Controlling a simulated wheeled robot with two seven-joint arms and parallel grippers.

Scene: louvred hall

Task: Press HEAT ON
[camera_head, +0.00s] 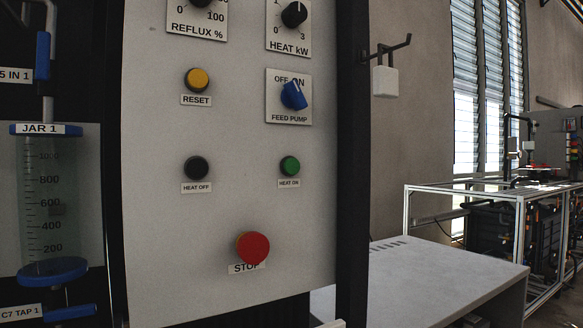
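The HEAT ON button (290,166) is a small green round push button on the grey control panel (235,215), right of the middle, with its label (289,183) just below. The black HEAT OFF button (197,168) sits to its left at about the same height. Neither of my grippers shows in the head view, and nothing covers the green button.
The red STOP button (253,248) sticks out below. Above are the yellow RESET button (197,80), blue FEED PUMP switch (294,95) and black HEAT kW knob (294,14). JAR 1 (50,205) stands left. A grey table (440,285) is at right.

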